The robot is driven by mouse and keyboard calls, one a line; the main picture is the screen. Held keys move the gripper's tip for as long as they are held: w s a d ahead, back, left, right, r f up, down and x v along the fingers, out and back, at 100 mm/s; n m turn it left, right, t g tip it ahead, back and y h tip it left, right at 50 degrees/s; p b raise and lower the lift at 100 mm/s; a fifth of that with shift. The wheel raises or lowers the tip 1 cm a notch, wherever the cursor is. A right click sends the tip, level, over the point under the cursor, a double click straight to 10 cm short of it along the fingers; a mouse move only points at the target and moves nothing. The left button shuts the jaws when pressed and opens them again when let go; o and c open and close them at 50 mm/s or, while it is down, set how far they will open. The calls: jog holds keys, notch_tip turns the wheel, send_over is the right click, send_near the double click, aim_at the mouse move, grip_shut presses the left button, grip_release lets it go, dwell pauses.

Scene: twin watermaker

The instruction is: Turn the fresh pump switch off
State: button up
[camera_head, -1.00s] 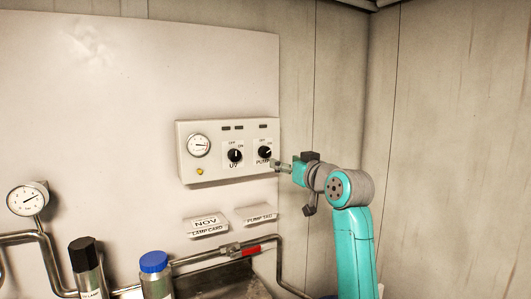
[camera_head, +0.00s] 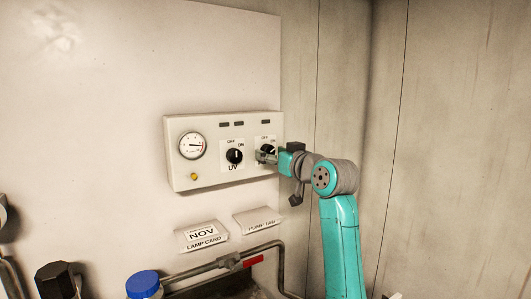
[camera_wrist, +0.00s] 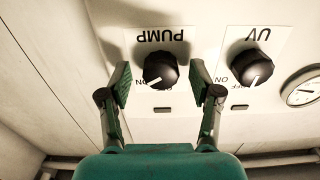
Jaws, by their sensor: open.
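The pump switch is a black rotary knob (camera_wrist: 160,69) under the PUMP label, which appears upside down in the wrist view. Its white pointer mark is turned toward the ON label. In the head view the pump knob (camera_head: 267,148) is partly hidden behind my gripper (camera_head: 266,156). My gripper (camera_wrist: 160,72) is open, with one finger on each side of the knob. Small gaps show between the fingers and the knob; how deep the tips reach is hard to tell.
The UV knob (camera_wrist: 250,68) sits close beside the pump knob on the same control box (camera_head: 205,180). A round gauge (camera_head: 192,145) is at the box's left. Two cards, a lamp card (camera_head: 201,236) and a pump tag (camera_head: 257,220), and a pipe with a red handle (camera_head: 253,261) are below.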

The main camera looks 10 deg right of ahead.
jog(key=c, duration=1.1)
jog(key=shift+c, duration=0.2)
jog(key=shift+n, duration=0.3)
jog(key=n, duration=1.1)
jog(key=shift+r, duration=0.1)
jog(key=shift+n, duration=0.3)
jog(key=o, duration=1.1)
jog(key=shift+o, duration=0.2)
